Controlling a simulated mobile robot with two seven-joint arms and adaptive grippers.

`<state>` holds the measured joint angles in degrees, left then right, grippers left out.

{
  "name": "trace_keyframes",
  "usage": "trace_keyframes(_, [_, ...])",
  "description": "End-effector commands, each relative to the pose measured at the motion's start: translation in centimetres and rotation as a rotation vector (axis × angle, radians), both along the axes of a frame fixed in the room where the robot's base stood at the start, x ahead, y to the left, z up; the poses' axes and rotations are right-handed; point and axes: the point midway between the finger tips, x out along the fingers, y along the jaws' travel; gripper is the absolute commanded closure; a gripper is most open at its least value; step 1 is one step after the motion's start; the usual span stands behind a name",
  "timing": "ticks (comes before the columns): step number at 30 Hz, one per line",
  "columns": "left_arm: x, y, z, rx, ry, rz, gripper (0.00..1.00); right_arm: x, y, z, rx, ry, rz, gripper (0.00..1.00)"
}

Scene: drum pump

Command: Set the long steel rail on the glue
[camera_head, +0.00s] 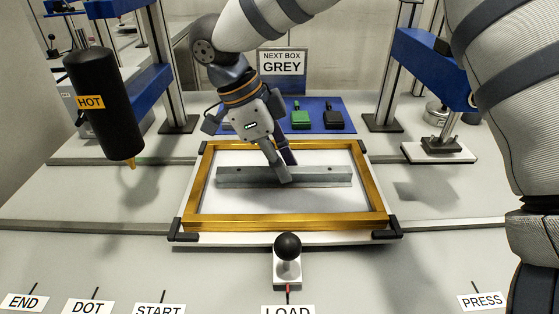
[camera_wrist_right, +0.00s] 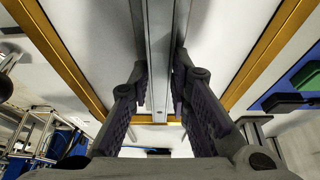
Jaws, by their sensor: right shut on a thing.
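The long steel rail (camera_head: 325,176) is a grey, straight bar lying level across the inside of the gold frame (camera_head: 376,190) in the head view. It is over the white panel (camera_head: 300,203); I cannot tell whether it touches it. My right gripper (camera_head: 286,172) comes down from above and is shut on the rail near its middle. In the right wrist view the rail (camera_wrist_right: 159,60) runs between the two dark finger pads of my right gripper (camera_wrist_right: 160,95). I see no glue on the panel; any under the rail is hidden. My left gripper is out of view.
A black glue unit marked HOT (camera_head: 105,105) hangs at the left, nozzle down. A black-knobbed lever (camera_head: 288,248) stands before the frame. Behind it, a blue mat (camera_head: 310,128) holds a green and a black object under a NEXT BOX GREY sign (camera_head: 283,64). Blue-armed posts flank both sides.

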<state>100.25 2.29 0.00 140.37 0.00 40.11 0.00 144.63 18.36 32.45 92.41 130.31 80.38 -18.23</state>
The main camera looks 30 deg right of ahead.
Motion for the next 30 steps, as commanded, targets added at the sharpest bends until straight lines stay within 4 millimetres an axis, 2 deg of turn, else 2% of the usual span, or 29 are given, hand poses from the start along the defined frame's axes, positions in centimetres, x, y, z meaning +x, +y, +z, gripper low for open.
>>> trace_keyframes(8, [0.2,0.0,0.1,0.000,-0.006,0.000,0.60,0.0,0.0,0.0,-0.001,-0.005,0.000,1.00])
trace_keyframes(9, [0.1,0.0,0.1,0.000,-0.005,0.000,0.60,0.0,0.0,0.0,-0.001,-0.005,0.000,0.75])
trace_keyframes(11, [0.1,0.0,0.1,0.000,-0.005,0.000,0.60,0.0,0.0,0.0,-0.001,-0.005,0.000,0.62])
trace_keyframes(19, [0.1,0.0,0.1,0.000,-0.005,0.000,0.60,0.0,0.0,0.0,0.000,-0.004,-0.001,0.62])
trace_keyframes(22, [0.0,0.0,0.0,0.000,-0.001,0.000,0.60,0.2,0.2,0.7,0.000,-0.005,0.000,0.62])
trace_keyframes(30, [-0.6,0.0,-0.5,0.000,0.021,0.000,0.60,1.7,2.5,7.0,0.000,-0.004,-0.002,0.62])
